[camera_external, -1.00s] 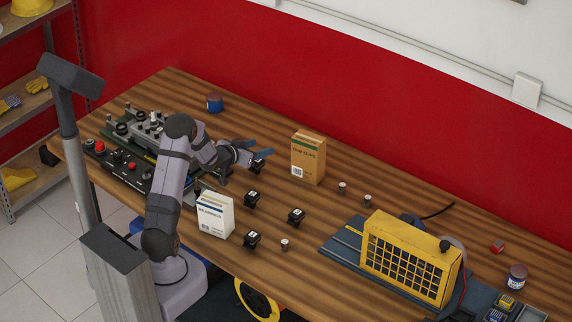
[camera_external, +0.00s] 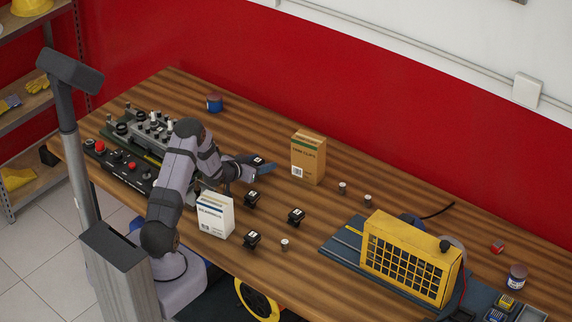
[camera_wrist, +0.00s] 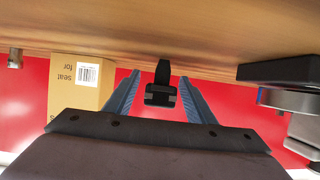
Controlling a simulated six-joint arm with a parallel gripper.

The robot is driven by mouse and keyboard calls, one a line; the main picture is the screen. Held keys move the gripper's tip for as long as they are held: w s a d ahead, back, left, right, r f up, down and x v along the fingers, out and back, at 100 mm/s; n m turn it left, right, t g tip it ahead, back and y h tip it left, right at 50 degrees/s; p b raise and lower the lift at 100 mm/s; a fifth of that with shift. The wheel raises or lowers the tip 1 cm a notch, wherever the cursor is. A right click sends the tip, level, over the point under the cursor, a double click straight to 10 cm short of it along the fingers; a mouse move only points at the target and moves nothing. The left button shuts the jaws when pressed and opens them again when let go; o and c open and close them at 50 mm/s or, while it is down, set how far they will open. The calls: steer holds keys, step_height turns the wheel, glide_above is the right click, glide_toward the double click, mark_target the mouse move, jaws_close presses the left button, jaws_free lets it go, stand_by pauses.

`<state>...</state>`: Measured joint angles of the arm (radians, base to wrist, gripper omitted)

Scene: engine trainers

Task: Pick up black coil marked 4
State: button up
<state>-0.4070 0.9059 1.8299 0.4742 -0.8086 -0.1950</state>
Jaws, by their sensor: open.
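A black coil (camera_external: 257,160) stands on the wooden table just left of the tan carton. In the wrist view the coil (camera_wrist: 160,94) sits between the two blue fingers, with gaps on both sides. Its marking is not readable. My gripper (camera_external: 259,164) is low over the table and open around this coil. In the wrist view my gripper (camera_wrist: 161,74) has its fingers apart, not touching the coil. Other black coils with white labels stand closer to the front: one (camera_external: 251,199), a second (camera_external: 296,215) and a third (camera_external: 251,239). Their numbers are too small to read.
The tan carton (camera_external: 308,157) stands close to the right of my gripper. A white box (camera_external: 215,215) stands near my arm. The control panel (camera_external: 130,165) lies at left. Small metal cylinders (camera_external: 342,187) and a yellow-grilled unit (camera_external: 410,258) are at right.

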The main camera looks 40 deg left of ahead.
steer(key=shift+x, duration=0.85)
steer(key=shift+c, duration=0.6)
steer(key=c, duration=1)
steer(key=shift+c, duration=0.5)
steer(key=shift+r, duration=0.1)
